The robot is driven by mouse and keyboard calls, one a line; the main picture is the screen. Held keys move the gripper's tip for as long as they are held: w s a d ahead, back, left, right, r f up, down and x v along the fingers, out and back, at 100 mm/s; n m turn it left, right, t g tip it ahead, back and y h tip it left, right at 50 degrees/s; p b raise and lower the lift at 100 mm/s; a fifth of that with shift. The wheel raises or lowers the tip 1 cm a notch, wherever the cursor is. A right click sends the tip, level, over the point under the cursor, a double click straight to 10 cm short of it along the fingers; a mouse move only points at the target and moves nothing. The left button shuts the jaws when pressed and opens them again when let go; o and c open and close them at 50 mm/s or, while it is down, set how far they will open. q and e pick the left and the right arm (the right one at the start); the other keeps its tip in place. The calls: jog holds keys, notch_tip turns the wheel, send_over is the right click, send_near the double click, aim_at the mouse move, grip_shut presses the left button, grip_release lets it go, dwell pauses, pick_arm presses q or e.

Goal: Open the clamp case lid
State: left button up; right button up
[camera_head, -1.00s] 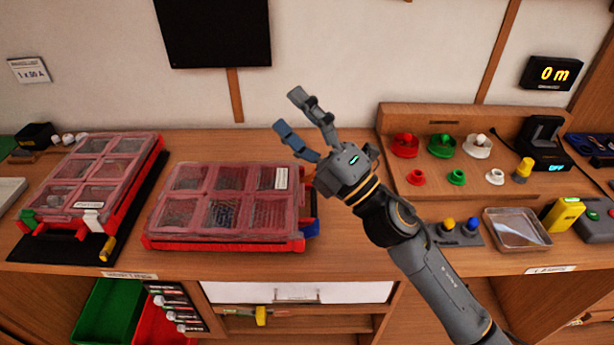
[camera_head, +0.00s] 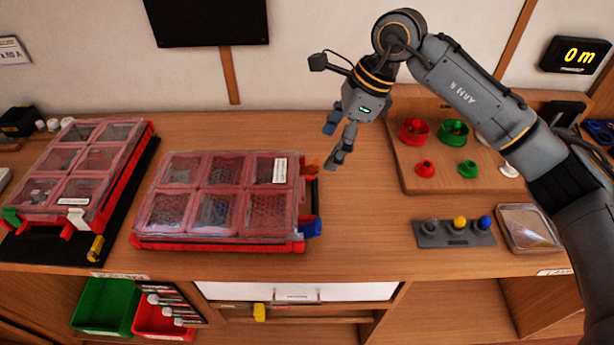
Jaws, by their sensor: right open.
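Two red cases with clear, compartmented lids stand on the bench; their labels are too small to read, so I cannot tell which is the clamp case. The middle case (camera_head: 222,200) has its lid down, an orange latch (camera_head: 309,168) and a blue latch (camera_head: 312,228) on its right side. The left case (camera_head: 88,165) also has its lid down, with a green latch (camera_head: 11,217) and a white latch (camera_head: 77,217) at its front. My right gripper (camera_head: 337,141) is open and empty, pointing down above the bench, just right of the middle case and apart from it. My left gripper is out of view.
A wooden board (camera_head: 440,177) with red and green reels stands right of my gripper. A grey block with knobs (camera_head: 453,234) and a clear tray (camera_head: 528,228) lie in front of it. Bare bench (camera_head: 360,225) lies between the middle case and these.

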aim_at(304, 186)
jog(key=p+x, duration=0.2)
jog(key=x, duration=0.8)
jog(key=shift+a, duration=0.1)
jog(key=shift+p+x, duration=0.3)
jog(key=shift+x, duration=0.55)
jog(key=shift+c, duration=0.2)
